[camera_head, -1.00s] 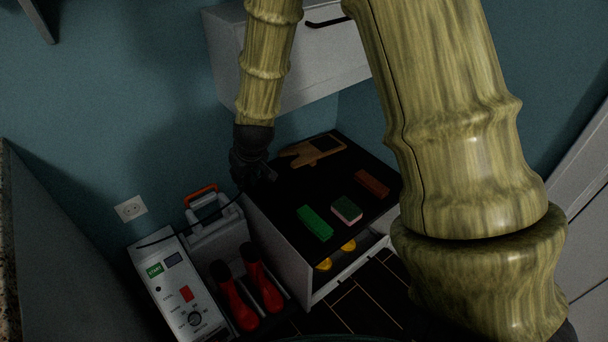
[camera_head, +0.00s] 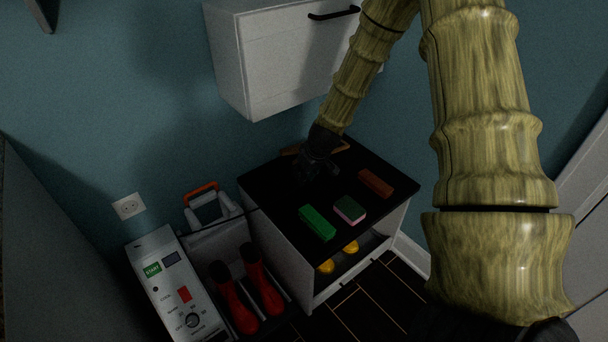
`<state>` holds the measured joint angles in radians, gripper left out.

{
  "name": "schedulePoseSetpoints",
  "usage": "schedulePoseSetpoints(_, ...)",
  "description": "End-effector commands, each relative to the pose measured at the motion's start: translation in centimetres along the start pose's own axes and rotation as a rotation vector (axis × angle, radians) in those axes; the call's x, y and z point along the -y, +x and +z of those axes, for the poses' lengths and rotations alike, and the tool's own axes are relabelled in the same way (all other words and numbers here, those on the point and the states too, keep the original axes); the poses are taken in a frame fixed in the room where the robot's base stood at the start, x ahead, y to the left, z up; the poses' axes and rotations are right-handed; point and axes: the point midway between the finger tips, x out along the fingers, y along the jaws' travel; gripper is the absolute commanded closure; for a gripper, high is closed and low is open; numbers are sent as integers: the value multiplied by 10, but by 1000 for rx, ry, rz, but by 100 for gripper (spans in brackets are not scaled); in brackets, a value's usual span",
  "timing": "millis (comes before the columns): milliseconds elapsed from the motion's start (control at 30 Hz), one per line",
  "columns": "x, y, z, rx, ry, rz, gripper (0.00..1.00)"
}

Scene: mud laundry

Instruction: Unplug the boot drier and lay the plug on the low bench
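The boot drier (camera_head: 165,243) is the white box with a control panel at the lower left, beside the low bench (camera_head: 270,190) with its black top. Its dark cable (camera_head: 238,215) rises over the bench's left edge towards my gripper (camera_head: 308,178). My gripper is over the back left part of the bench top, pointing down. It is dark against the black top. The cable has followed it, so it appears shut on the plug, which is hidden by the fingers and the dark. The wall socket (camera_head: 129,206) has nothing in it.
On the bench top are a green block (camera_head: 317,222), a sponge (camera_head: 349,209), a brown brush-like block (camera_head: 375,183) and a wooden item (camera_head: 342,147) partly behind my gripper. A white wall cabinet (camera_head: 285,65) hangs above. Red boots (camera_head: 262,285) stand left of the bench.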

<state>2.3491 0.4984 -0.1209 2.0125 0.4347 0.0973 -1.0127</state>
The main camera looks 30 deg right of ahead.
Motion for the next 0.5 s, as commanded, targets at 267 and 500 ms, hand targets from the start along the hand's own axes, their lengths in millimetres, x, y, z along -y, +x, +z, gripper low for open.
schedulePoseSetpoints(267, 1, 20, 8, 0, 2, 0, 100)
schedulePoseSetpoints(500, 1, 40, 16, -1, 1, 0, 100)
